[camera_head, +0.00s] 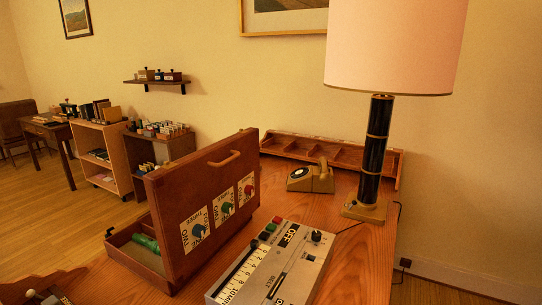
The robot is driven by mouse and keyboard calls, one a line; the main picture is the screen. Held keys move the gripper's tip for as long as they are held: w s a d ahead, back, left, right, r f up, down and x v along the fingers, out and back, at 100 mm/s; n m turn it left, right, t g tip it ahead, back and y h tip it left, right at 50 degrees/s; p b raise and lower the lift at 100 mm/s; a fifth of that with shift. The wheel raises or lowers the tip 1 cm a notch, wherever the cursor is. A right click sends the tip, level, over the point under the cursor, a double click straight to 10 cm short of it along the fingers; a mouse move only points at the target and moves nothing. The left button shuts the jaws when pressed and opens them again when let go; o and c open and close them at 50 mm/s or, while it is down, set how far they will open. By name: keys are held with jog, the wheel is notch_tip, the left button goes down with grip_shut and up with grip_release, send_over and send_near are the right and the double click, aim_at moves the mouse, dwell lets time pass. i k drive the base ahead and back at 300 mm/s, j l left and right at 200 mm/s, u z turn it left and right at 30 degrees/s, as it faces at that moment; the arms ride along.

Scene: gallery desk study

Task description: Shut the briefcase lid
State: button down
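The brown briefcase stands on the wooden desk, left of the middle. Its lid (240,177) is raised, close to upright, with a tan handle (224,159) near its top edge. The lid's right-hand face carries several white labelled panels with blue, green and red knobs. The shallow base (122,252) shows to the left of the lid, with a green rounded object (146,243) inside. The rest of the base's inside is hidden behind the lid. My gripper is not in view.
A grey control box (275,262) with buttons and a scale lies right of the briefcase. Behind are a tan desk device (312,178), a wooden compartment tray (348,160) and a tall lamp (376,150). The desk (352,262) is bare right of the control box.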

aim_at(190, 191)
jog(key=i+l, duration=0.25)
jog(key=l, duration=0.15)
jog(key=i+l+z, duration=0.15)
jog(key=l, duration=0.2)
jog(key=i+l+u, duration=0.2)
jog(key=i+l, duration=0.2)
jog(key=i, duration=0.15)
